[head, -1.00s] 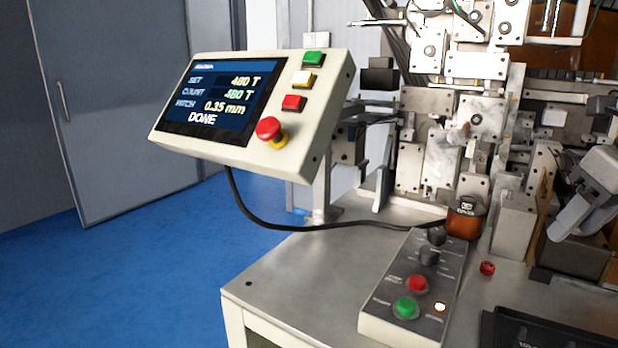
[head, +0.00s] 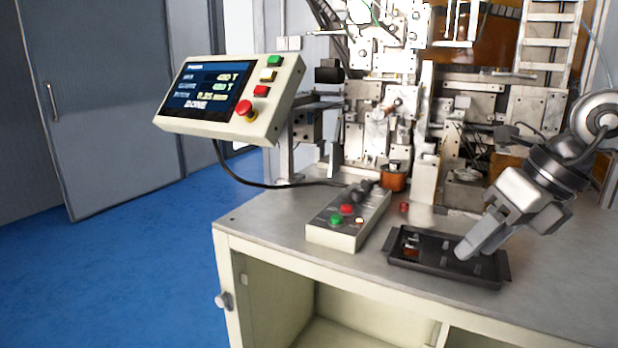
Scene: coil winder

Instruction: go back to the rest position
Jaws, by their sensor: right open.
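My right gripper (head: 470,248) comes in from the right, pointing down and left. Its fingertips are over the black tray (head: 492,281) on the bench top, with nothing seen between them. Whether they touch the tray I cannot tell. A small copper-coloured part (head: 411,243) lies in the tray's left side. The coil winder (head: 385,130) stands behind the bench, with a copper-coloured coil (head: 394,178) at its foot. My left gripper is not in view.
The control box (head: 348,222) with knobs and red and green buttons sits left of the tray. A small red part (head: 404,207) lies behind it. The bench's front left top (head: 262,215) is clear. A cabinet door (head: 95,110) and open blue floor (head: 150,260) are at left.

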